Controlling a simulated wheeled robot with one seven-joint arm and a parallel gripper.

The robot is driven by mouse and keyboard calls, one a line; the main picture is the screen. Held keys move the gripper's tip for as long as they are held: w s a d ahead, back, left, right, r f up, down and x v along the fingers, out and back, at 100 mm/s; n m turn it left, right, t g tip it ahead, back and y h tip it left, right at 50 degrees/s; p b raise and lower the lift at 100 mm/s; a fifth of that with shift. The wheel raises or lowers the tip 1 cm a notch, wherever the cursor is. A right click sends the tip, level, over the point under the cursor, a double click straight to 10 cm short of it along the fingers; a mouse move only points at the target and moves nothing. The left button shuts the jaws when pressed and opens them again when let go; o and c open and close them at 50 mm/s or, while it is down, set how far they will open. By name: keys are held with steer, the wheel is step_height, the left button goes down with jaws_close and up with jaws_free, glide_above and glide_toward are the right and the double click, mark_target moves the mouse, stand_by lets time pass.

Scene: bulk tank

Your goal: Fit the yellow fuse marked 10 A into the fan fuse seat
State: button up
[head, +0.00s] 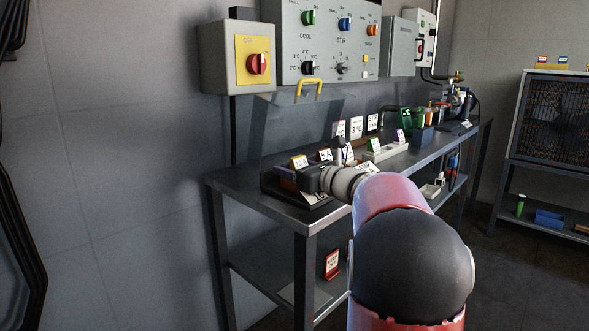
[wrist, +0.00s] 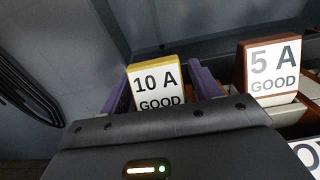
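The yellow fuse (wrist: 157,84) has a white face reading 10 A GOOD and stands upright between two purple-blue uprights. In the head view its yellow-edged face (head: 299,162) shows at the near left end of the bench. My gripper (head: 312,180) is low beside it. In the wrist view the dark gripper body covers the lower part of the fuse.
A brown piece marked 5 A GOOD (wrist: 272,70) stands right of the fuse. A clear panel with a yellow handle (head: 309,84) juts out above the bench (head: 262,206). Control boxes (head: 325,45) hang on the wall. Bottles and boxes crowd the bench's far end; the floor at right is open.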

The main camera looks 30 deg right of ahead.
mark_target(301, 219)
steer(key=shift+r, duration=0.1)
